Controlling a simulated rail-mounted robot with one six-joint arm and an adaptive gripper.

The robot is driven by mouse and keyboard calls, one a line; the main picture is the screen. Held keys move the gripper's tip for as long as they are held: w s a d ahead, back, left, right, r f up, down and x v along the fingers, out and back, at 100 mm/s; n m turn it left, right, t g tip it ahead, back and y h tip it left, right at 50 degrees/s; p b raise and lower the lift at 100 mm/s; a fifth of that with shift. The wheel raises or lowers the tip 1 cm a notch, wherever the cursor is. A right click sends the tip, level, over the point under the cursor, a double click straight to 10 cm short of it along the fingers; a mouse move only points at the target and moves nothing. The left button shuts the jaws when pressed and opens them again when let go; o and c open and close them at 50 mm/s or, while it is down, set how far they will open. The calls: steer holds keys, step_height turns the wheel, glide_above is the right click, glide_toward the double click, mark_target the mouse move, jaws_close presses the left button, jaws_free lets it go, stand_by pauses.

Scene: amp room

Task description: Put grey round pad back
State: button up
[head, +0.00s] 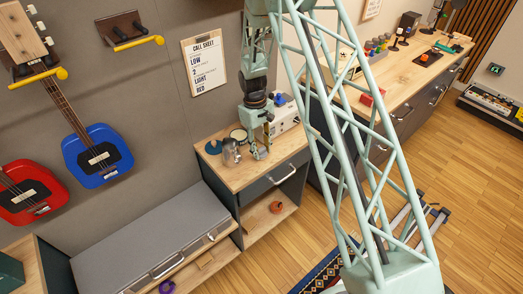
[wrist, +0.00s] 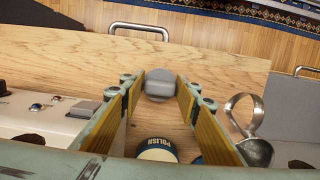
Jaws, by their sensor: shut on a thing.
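The grey round pad (wrist: 160,84) sits between the fingertips of my gripper (wrist: 158,88) in the wrist view, with a finger against each side. My gripper (head: 263,146) is shut on it, low over the wooden cabinet top (head: 232,177) in the head view. The pad is small and hard to make out in the head view. Whether its underside touches the wood cannot be told. A tin marked POLISH (wrist: 157,149) stands close by, under the gripper's palm side in the wrist view.
A metal mug (head: 231,152) and a blue disc (head: 213,147) stand left of the gripper; a white device (head: 283,117) stands behind it. An orange object (head: 276,207) lies on the shelf below. A grey-topped bench (head: 170,235) adjoins the cabinet. The cabinet top's front is bare.

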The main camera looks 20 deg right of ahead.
steer(key=shift+f, duration=0.2)
steer(key=o, duration=0.9)
steer(key=shift+r, duration=0.1)
steer(key=shift+r, duration=0.15)
steer(key=shift+w+a+r+b, duration=0.1)
steer(key=shift+w+r, duration=0.15)
steer(key=shift+r, duration=1.7)
steer(key=shift+w+a+r+b, duration=0.15)
steer(key=shift+w+r, duration=0.15)
steer(key=shift+r, duration=1.7)
steer(key=shift+w+a+r+b, duration=0.1)
steer(key=shift+w+r, duration=0.15)
steer(key=shift+r, duration=1.7)
steer(key=shift+r, duration=0.1)
